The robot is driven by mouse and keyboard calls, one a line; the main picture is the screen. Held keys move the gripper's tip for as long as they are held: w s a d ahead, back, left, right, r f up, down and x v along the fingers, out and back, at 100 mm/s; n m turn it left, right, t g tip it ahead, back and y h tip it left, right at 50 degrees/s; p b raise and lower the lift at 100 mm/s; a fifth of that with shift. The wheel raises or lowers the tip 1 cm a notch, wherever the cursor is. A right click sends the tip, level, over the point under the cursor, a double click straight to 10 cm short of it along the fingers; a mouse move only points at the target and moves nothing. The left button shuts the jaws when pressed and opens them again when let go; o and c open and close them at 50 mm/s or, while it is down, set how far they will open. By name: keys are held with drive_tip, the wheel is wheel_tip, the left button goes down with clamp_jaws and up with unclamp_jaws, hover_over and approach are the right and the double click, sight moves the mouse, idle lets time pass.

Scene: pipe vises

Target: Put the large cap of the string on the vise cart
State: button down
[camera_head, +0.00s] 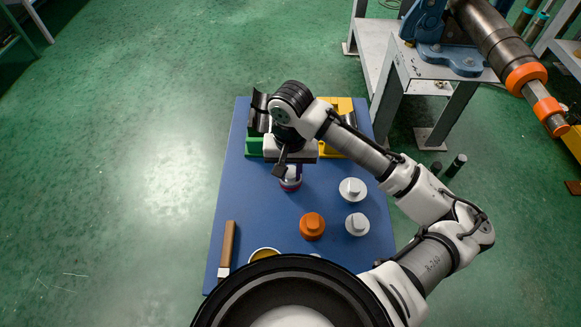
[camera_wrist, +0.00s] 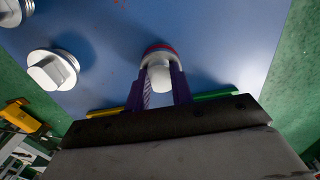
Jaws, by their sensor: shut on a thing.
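My gripper (camera_head: 289,178) points down over the blue board. That cap shows only partly below my gripper in the head view. I cannot tell whether it touches the board. An orange cap (camera_head: 312,226) and two white-grey caps (camera_head: 353,190) (camera_head: 357,224) stand apart on the board to the right. A blue vise (camera_head: 447,50) on a grey metal cart (camera_head: 420,66) holds a dark pipe string (camera_head: 495,40) with orange rings.
The blue board (camera_head: 250,205) also carries a green block (camera_head: 254,146), a yellow block (camera_head: 345,108), a brown-handled tool (camera_head: 228,245) and a yellow-rimmed round container (camera_head: 264,254). Two dark posts (camera_head: 455,165) stand right of the board. Green floor is free at left.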

sight(290, 173)
drive_tip(key=shift+f, duration=0.15)
drive_tip(key=c, duration=1.2)
unclamp_jaws()
wheel_tip(290, 173, up, 12)
drive_tip(key=shift+r, duration=0.2)
